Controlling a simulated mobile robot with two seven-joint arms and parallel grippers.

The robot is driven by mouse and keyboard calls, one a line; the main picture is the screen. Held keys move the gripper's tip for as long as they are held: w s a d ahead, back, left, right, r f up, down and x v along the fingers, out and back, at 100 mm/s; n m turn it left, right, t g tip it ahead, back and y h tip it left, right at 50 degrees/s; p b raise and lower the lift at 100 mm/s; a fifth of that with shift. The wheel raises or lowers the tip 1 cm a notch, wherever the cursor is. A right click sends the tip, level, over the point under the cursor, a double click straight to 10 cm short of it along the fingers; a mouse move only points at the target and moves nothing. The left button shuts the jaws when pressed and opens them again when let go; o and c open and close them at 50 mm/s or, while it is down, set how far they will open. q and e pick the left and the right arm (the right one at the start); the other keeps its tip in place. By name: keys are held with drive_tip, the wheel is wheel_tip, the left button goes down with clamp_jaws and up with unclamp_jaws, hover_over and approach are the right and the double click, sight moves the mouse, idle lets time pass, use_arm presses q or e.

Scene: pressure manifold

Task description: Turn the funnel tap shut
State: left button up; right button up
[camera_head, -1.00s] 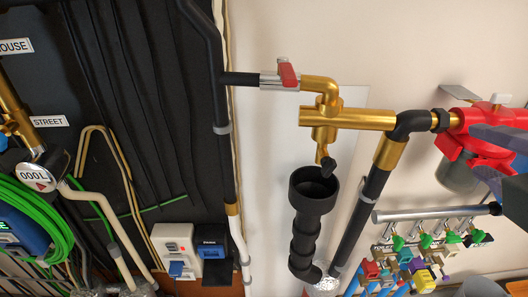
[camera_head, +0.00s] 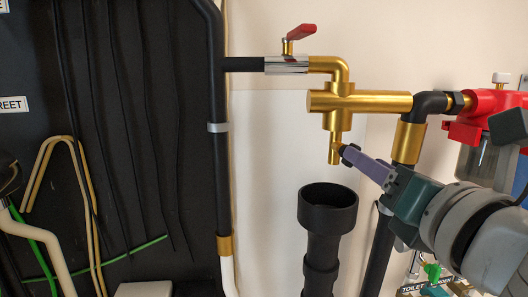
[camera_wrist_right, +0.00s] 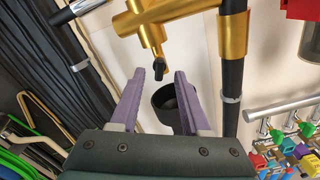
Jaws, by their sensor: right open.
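The funnel tap is a small brass spout (camera_head: 334,150) under the brass manifold body, with a short black handle (camera_head: 350,153). In the right wrist view the tap's black handle (camera_wrist_right: 160,70) lies ahead, between the two fingertips in the picture. A black funnel (camera_head: 327,207) stands open below the spout, and it also shows in the wrist view (camera_wrist_right: 163,103). My right gripper (camera_head: 364,164) comes in from the right with its fingertips close to the handle. Its purple fingers (camera_wrist_right: 159,76) are open and empty. I cannot tell whether they touch the handle. My left gripper is not in view.
A red lever valve (camera_head: 300,33) sits on the pipe at the upper left. The brass manifold body (camera_head: 360,102) is just above my right gripper. A red filter housing (camera_head: 483,118) and a vertical dark pipe (camera_head: 377,255) are close on the right.

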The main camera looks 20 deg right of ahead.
drive_tip(key=x, duration=0.5)
drive_tip(key=shift+w, duration=0.2)
clamp_jaws()
idle(0.3)
